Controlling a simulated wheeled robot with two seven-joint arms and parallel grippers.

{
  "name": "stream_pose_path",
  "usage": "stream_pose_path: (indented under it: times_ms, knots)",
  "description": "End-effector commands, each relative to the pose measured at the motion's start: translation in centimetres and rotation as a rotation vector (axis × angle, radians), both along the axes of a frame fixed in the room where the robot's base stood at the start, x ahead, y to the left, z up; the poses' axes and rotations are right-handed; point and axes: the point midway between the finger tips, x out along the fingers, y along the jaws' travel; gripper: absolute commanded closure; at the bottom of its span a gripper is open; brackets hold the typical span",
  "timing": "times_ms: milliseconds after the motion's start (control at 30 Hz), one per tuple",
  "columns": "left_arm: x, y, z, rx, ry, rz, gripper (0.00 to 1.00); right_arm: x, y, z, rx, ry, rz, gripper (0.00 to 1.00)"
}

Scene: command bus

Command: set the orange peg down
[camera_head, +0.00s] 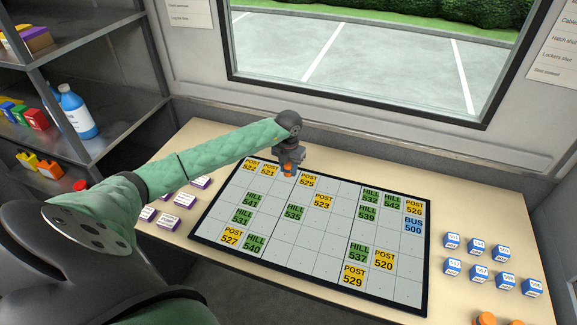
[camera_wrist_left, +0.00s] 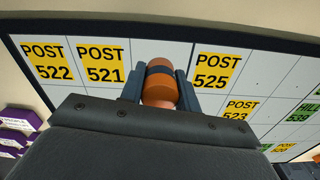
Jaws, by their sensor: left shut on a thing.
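My left gripper (camera_head: 288,170) is over the upper part of the board, between the POST 521 and POST 525 cells. In the left wrist view my left gripper (camera_wrist_left: 161,85) is shut on the orange peg (camera_wrist_left: 160,84), which has a dark band around it. In the head view only a small bit of the orange peg (camera_head: 288,175) shows below the jaws. The board (camera_head: 320,248) is a pale grid with a dark frame and yellow, green and blue labels. I cannot tell whether the peg's lower end touches the board. My right gripper is not in view.
Purple-and-white blocks (camera_head: 184,200) lie left of the board. Blue-and-white blocks (camera_head: 478,272) stand in rows on the table (camera_head: 450,203) to the right. More orange pegs (camera_head: 487,318) show at the bottom right. A shelf (camera_head: 125,93) with a blue bottle (camera_head: 77,112) stands at the left.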

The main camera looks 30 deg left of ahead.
Motion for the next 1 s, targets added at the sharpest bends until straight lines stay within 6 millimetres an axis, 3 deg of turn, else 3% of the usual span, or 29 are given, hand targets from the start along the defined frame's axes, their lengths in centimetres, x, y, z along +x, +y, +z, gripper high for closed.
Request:
stream_pose_path:
  times_ms: [467, 500, 600, 1000]
  knots:
    - [-0.02, 0.0, -0.48, 0.0, 0.0, 0.0, 0.91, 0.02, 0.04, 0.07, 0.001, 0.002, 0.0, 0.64]
    - [-0.02, -0.01, -0.48, 0.0, 0.0, 0.0, 0.66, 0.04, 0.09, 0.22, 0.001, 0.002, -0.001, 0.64]
    - [-0.02, -0.01, -0.44, 0.0, 0.001, 0.0, 0.46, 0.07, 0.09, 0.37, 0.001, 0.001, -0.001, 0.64]
    - [-0.02, -0.01, -0.25, 0.0, 0.001, 0.0, 0.46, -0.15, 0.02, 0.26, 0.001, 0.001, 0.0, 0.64]
